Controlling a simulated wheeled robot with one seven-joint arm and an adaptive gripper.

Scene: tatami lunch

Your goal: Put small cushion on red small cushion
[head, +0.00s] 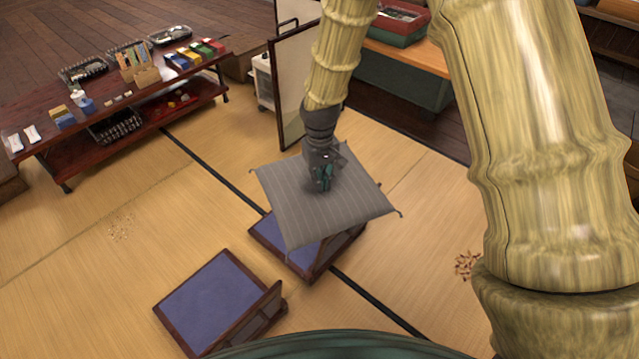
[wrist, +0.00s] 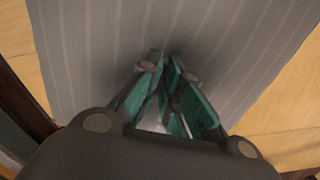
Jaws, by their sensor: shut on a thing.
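A grey striped cushion (head: 290,215) with tasselled corners shows near the middle of the head view. My gripper (head: 323,183) is over the cushion and shut on it, pinching its cover near the middle. In the wrist view the green fingertips (wrist: 168,72) are close together against the grey striped cloth (wrist: 235,50). The cushion overlaps a low legless chair with a blue seat (head: 280,247) in the head view and hides part of it. I see no red small cushion in either view.
A second low chair with a blue seat (head: 208,300) stands at the front left on the tatami. A dark red low table (head: 110,115) with goods is at the back left. A white panel (head: 293,85) stands behind my gripper.

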